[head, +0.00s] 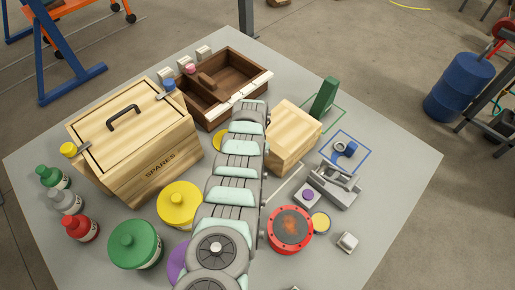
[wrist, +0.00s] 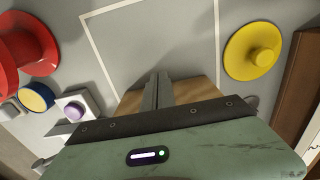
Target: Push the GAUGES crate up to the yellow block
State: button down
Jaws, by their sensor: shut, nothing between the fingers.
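A plain light-wood crate (head: 293,137) stands right of my arm in the head view. No GAUGES label shows on its visible faces, so I cannot confirm its name. In the wrist view a strip of light wood (wrist: 208,90) shows behind my gripper (wrist: 157,82), which is shut and empty. The fingers overlap the wood in that view; I cannot tell whether they touch it. In the head view my arm hides the gripper. I cannot make out a yellow block; a round yellow knobbed piece (wrist: 253,52) shows at the right of the wrist view.
A white outline (wrist: 150,8) marks bare table. The lidded SPARES crate (head: 160,162) stands left and an open brown tray (head: 222,103) behind. A green block (head: 325,97), metal vise (head: 335,186) and red round piece (head: 290,229) stand right. Several bottles line the left edge.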

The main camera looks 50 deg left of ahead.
notch_tip(320, 180, up, 10)
jog(key=p, duration=0.4)
jog(key=shift+s+p, duration=0.3)
jog(key=shift+p, duration=0.1)
